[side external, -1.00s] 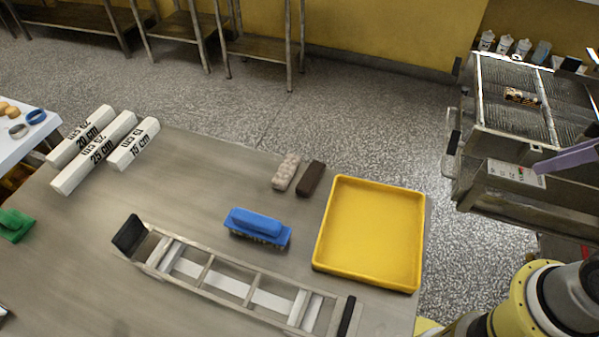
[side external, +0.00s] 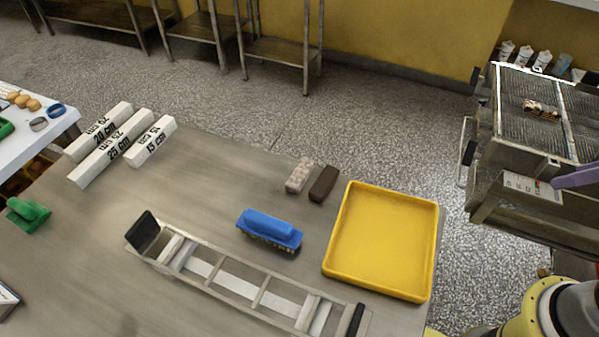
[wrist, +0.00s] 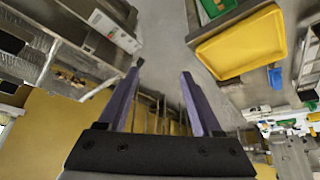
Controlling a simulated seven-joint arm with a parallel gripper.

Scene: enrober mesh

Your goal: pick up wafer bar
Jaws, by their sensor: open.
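A small brown-and-pale patterned bar (side external: 541,108), which may be the wafer bar, lies on the wire mesh (side external: 525,88) of the metal machine at the right. It also shows small on the mesh at the left of the wrist view (wrist: 68,77). On the steel table lie a pale, bumpy bar (side external: 299,175) and a smooth dark brown bar (side external: 324,184), side by side. I cannot tell for certain which is the wafer bar. My gripper (wrist: 162,70) is open and empty, its purple fingers apart. In the side view only a purple finger (side external: 578,178) shows, by the machine's front.
A yellow tray (side external: 337,270) sits empty at the table's right end. A blue brush (side external: 270,230) and a metal frame (side external: 235,278) lie left of it. White length blocks (side external: 105,148) lie at the far left. Floor separates table and machine.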

